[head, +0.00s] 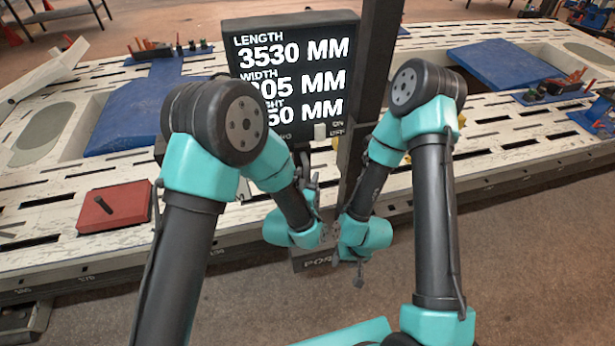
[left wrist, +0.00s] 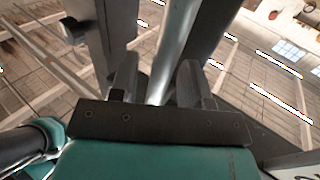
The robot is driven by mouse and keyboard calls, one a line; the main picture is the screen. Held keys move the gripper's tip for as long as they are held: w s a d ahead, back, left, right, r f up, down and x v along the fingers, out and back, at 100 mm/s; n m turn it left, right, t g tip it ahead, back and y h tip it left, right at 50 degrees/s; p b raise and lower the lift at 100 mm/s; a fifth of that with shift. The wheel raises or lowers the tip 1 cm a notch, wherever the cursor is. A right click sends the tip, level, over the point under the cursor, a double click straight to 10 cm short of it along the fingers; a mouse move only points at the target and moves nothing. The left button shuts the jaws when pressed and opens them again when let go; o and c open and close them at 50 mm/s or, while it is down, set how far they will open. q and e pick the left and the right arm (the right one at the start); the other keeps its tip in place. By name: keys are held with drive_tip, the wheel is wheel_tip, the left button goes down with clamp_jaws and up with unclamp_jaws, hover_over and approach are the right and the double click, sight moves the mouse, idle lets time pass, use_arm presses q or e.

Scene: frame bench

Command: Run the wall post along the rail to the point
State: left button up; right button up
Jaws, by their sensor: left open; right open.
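The wall post (head: 375,75) is a tall dark upright at the bench's front edge, slightly tilted in the head view. A dark block with partly hidden lettering (head: 315,262) sits low at its foot. The rail (head: 150,262) runs along the bench's front side with small numbers on it. My left gripper (head: 326,232) is close to the post's lower part, left of it. In the left wrist view the open fingers (left wrist: 157,75) stand either side of a shiny bar (left wrist: 172,55); contact cannot be told. My right gripper (head: 348,262) is open and lower, near the post's foot, partly hidden.
A black display (head: 290,70) reads length 3530 MM; its width and height values are partly hidden by my left arm. The pale slotted bench (head: 45,215) carries blue pads (head: 500,65) and a red box (head: 114,207). Bare floor (head: 540,270) lies in front.

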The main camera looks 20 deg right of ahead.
use_arm(q)
drive_tip(key=shift+c, duration=0.4)
clamp_jaws()
drive_tip(key=shift+a, duration=0.15)
